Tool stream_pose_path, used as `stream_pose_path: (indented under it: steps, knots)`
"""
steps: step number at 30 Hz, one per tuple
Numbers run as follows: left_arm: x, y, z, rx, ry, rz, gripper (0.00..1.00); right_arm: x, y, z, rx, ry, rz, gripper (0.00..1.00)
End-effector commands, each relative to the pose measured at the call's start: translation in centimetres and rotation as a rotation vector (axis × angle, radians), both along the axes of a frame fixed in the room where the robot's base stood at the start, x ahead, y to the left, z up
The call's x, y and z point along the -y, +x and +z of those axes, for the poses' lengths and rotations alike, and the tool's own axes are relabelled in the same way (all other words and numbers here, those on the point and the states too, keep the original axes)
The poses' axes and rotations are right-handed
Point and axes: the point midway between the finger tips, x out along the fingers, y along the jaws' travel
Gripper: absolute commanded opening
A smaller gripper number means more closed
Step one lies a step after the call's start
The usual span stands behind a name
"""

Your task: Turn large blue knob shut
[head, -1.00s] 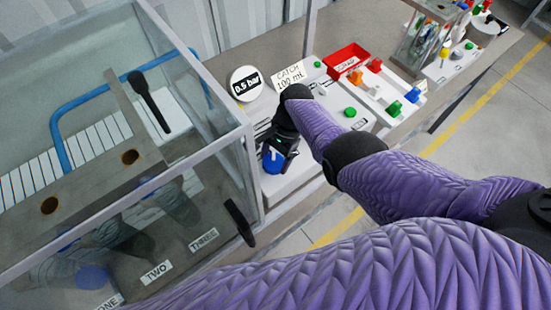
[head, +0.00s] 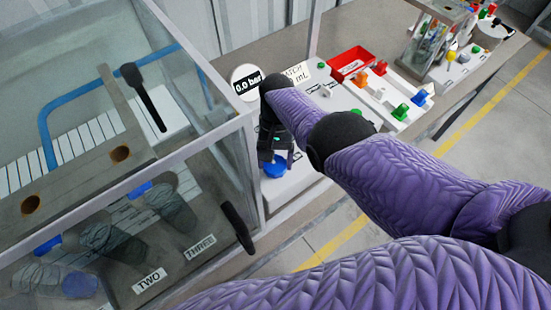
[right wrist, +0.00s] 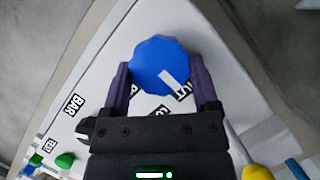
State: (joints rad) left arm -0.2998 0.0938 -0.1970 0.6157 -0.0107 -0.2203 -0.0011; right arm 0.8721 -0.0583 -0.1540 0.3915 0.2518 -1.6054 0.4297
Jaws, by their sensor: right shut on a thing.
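The large blue knob (head: 275,168) sits near the front left corner of the white panel (head: 290,187). It also shows in the right wrist view (right wrist: 160,64), with a white pointer mark aimed at a partly hidden label ending in "UT". My right gripper (head: 268,155) is shut on the knob from above. In the right wrist view its two fingers (right wrist: 163,85) stand on either side of the knob. The round gauge (head: 247,84) behind reads 0.0 bar. My left gripper is not in view.
A glass-walled tank (head: 180,160) with a grey metal frame stands close on the left. A red tray (head: 349,62) and several coloured valves are farther back on the right.

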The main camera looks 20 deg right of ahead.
Motion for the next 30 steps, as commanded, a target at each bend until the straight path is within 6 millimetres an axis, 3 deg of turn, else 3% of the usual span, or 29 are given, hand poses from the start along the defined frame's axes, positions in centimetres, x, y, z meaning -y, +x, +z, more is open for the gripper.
stream_pose_path:
  steps: [17, 18, 20, 21, 27, 30]
  knots:
    - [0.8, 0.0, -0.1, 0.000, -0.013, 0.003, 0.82, 0.0, 0.0, 0.0, 0.002, -0.001, 0.028, 0.18]
    - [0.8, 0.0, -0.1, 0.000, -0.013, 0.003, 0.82, 0.0, 0.0, 0.0, 0.001, -0.001, 0.028, 0.84]
    - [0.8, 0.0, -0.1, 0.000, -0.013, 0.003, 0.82, 0.0, 0.0, 0.0, 0.001, 0.000, 0.028, 0.96]
    - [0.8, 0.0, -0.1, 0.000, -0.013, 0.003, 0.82, 0.0, 0.0, 0.0, 0.001, 0.000, 0.027, 1.00]
    - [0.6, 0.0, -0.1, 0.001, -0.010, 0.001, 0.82, 0.0, 0.1, 0.1, 0.001, 0.000, 0.026, 1.00]
    - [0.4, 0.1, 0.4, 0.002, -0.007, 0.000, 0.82, 0.1, 0.6, 1.4, 0.004, 0.000, 0.026, 1.00]
